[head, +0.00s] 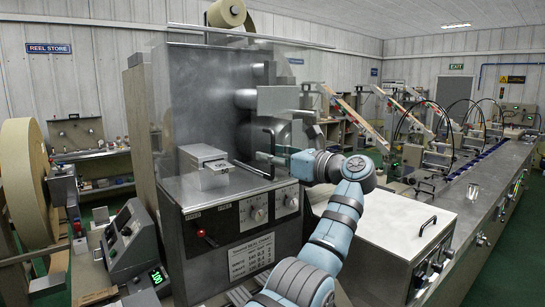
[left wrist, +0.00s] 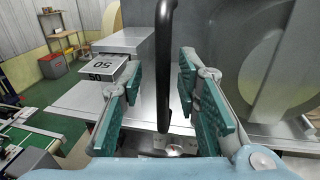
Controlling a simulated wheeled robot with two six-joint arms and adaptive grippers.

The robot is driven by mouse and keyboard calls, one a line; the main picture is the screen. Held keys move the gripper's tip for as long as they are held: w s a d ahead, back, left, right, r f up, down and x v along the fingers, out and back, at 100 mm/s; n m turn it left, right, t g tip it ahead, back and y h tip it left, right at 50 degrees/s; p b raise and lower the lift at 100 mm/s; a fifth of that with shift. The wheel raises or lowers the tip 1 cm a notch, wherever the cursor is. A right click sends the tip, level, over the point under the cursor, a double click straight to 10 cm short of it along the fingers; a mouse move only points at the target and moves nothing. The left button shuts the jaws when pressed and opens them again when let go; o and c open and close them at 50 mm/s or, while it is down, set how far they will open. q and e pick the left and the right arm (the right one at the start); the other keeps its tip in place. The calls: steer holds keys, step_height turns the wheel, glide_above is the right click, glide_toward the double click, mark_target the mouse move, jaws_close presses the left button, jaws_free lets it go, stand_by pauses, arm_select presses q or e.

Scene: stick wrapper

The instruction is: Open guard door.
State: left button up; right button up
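The guard door (head: 238,112) is a clear panel over the front of the grey wrapper machine and looks closed. Its dark upright handle (head: 271,134) shows in the head view. In the left wrist view the black handle (left wrist: 165,65) runs down between my two teal finger pads. My left gripper (head: 273,156) is at the handle, and it shows in the left wrist view too (left wrist: 160,98). Its fingers are apart, with a gap on each side of the handle. My right gripper is in neither view.
A control face with a red lever (head: 204,236) and dials (head: 258,214) lies below the door. A metal block (head: 208,168) juts out at left. A white-topped cabinet (head: 385,232) with a black handle stands at right. A large paper reel (head: 25,185) is at far left.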

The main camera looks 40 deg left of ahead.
arm_select(q)
steer(key=d, duration=1.2)
steer(key=shift+w, duration=0.35)
